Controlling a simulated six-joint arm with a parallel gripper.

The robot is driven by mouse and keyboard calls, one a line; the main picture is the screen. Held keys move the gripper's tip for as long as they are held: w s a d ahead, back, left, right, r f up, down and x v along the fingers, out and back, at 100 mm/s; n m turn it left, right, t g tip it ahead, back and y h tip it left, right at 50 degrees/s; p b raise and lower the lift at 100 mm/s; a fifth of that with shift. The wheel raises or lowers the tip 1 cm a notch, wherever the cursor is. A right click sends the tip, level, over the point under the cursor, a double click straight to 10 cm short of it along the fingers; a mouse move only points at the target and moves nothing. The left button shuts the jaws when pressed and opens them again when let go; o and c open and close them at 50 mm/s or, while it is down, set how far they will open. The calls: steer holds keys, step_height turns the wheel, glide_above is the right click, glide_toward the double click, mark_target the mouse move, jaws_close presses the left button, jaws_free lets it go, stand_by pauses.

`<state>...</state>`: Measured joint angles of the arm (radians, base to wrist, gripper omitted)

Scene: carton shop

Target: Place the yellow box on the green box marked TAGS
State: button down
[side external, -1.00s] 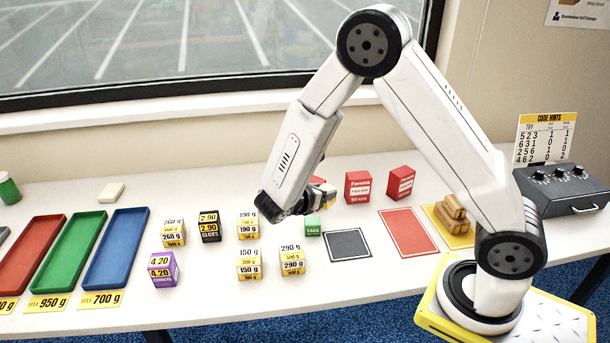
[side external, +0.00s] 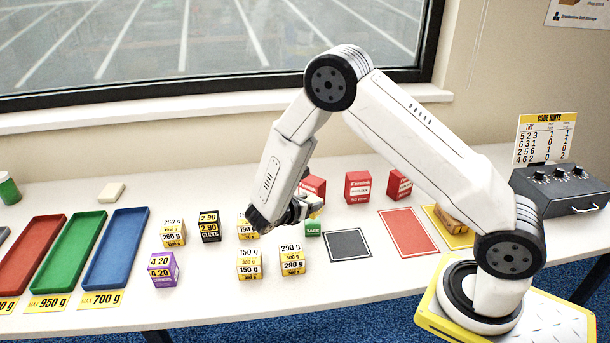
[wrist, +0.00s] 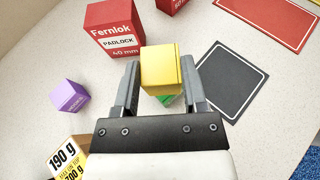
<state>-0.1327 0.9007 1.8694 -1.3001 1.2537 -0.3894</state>
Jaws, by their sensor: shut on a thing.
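My gripper (side external: 307,209) is shut on the yellow box (wrist: 160,67), which sits between its two fingers in the wrist view. In the side view only a small part of the yellow box (side external: 315,214) shows beside the fingers. The green box marked TAGS (side external: 313,229) stands on the table just below it. In the wrist view a bit of the green box (wrist: 167,99) shows under the yellow box's near edge; the rest is hidden. I cannot tell whether the two boxes touch.
Red Fernlok boxes (side external: 358,187) stand behind. A black mat (side external: 348,245) lies right of the green box, with a red mat (side external: 409,232) beyond. Yellow-and-white weight boxes (side external: 292,260) stand in front and left. A small purple box (wrist: 68,97) is left of my gripper in the wrist view.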

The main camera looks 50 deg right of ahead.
steer(key=shift+f, duration=1.2)
steer(key=shift+c, duration=0.7)
jaws_free()
steer(key=shift+f, duration=0.1)
steer(key=shift+r, duration=0.2)
steer(key=v, duration=1.2)
steer(key=shift+f, duration=0.1)
